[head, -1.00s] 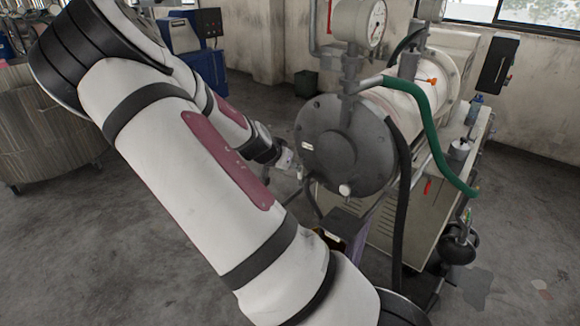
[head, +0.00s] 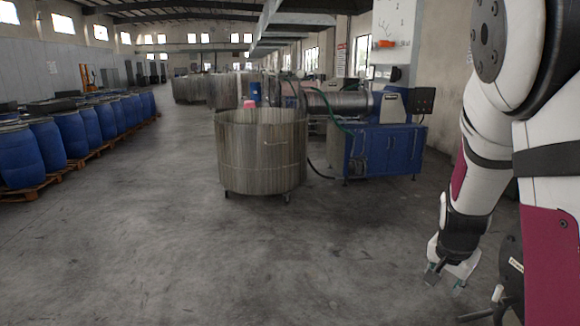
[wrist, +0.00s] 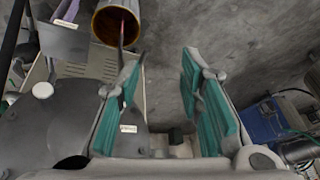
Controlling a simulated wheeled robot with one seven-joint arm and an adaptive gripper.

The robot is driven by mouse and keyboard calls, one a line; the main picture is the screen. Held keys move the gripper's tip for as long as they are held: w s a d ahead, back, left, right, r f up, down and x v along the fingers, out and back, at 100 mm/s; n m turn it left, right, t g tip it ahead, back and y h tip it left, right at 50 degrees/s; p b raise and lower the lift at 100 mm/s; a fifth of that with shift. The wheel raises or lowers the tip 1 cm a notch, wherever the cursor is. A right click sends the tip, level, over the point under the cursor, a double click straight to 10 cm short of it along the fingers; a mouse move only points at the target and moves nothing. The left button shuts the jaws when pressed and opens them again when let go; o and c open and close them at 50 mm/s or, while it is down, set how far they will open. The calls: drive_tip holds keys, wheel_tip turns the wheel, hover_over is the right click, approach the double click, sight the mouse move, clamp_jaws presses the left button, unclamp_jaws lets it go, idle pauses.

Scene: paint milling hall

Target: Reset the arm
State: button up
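My arm comes down the right edge of the head view, bent, with its white links and dark red panels. My gripper (head: 446,282) hangs low at its end, pointing down over the floor. In the wrist view my gripper (wrist: 161,66) shows two teal-padded fingers standing well apart. Nothing is between them; concrete floor shows through the gap.
In the wrist view, a dark grey machine end (wrist: 40,125) lies left, a round orange-lined container (wrist: 117,22) above, and a blue unit (wrist: 262,122) right. In the head view, a metal vat (head: 262,155), blue machine cabinet (head: 385,152) and blue drums (head: 72,133) surround clear floor.

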drive_tip(key=s+a+r+n+t+y, duration=0.1)
drive_tip(key=s+a+r+n+y, duration=0.2)
drive_tip(key=a+r, duration=0.35)
drive_tip(key=s+a+r+n+t+y, duration=0.1)
drive_tip(key=s+a+r+n, duration=0.4)
drive_tip(key=a, duration=0.3)
drive_tip(key=s+a+r+n+b, duration=0.1)
drive_tip(key=s+a+r+n, duration=0.3)
drive_tip(key=s, duration=0.7)
drive_tip(key=shift+a+r+h, duration=0.4)
drive_tip(key=shift+a+r, duration=0.2)
drive_tip(key=shift+r, duration=0.2)
drive_tip(key=shift+d, duration=0.15)
